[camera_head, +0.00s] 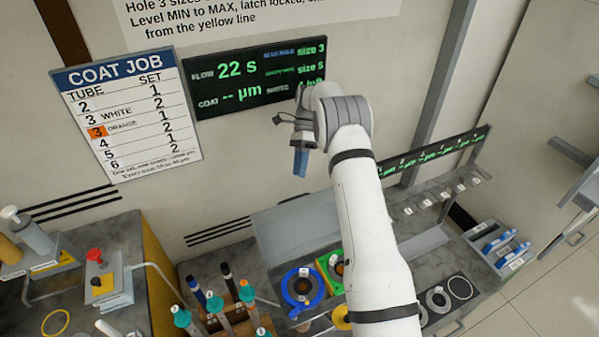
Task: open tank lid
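I cannot make out for certain which part is the tank lid. A grey slanted panel (290,226) stands behind a blue ring (287,293) and a green plate (324,264) on the bench, partly hidden by my arm. A yellow round part (340,317) shows at the arm's left edge. My gripper (299,172) hangs in the air in front of the wall display, above and apart from the bench, with its blue fingertips pointing down. The view does not show whether the fingers are apart. No held object is visible.
A wooden rack with several teal-topped tubes (182,319) stands at the front. A red button box (103,285) is at left. The COAT JOB board (128,112) and display (235,85) are on the wall. Blue items lie in a tray (482,253) at right.

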